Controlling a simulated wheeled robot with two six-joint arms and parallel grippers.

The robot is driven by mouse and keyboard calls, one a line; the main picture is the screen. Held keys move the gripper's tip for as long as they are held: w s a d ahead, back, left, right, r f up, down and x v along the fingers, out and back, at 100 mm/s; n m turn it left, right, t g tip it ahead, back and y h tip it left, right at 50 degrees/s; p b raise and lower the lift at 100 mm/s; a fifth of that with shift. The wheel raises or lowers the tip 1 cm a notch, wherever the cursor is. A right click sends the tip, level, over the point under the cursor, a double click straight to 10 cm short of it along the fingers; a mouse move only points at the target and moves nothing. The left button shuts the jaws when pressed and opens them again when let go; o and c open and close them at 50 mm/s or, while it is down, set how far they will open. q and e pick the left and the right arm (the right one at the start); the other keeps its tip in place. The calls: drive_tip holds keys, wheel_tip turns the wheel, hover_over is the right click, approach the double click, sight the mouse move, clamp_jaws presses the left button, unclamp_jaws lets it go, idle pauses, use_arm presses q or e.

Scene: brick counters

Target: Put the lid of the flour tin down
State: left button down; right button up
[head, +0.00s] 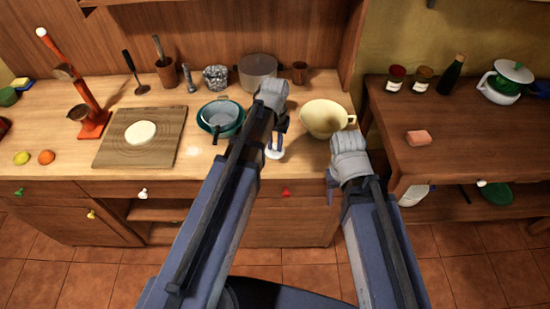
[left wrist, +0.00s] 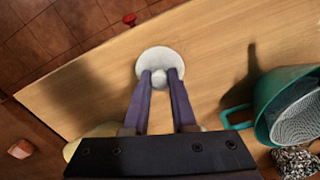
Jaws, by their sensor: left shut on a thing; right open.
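The lid is a pale round disc with a knob; in the left wrist view the lid (left wrist: 160,54) is ahead of the left gripper (left wrist: 161,77), whose two fingers are shut on the knob. In the head view the lid (head: 275,154) shows below the left gripper (head: 277,143), near the counter's front edge. I cannot tell whether it touches the wood. I cannot make out the flour tin for certain. My right gripper (head: 331,190) is open and empty in front of the counter, partly hidden by its own wrist.
A teal colander (head: 207,120) stands left of my left arm and a cream bowl (head: 324,118) right of it. A chopping board (head: 110,154) with a pale round piece lies further left. The counter (head: 205,166) is bare between board and lid.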

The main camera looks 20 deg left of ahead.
sight(275, 152)
use_arm(q)
drive_tip(key=shift+f, duration=0.1)
wheel_tip(275, 152, down, 4)
drive_tip(key=b, duration=0.3)
drive_tip(key=shift+b, duration=0.35)
drive_tip(key=shift+f, duration=0.1)
drive_tip(key=c, duration=0.7)
unclamp_jaws()
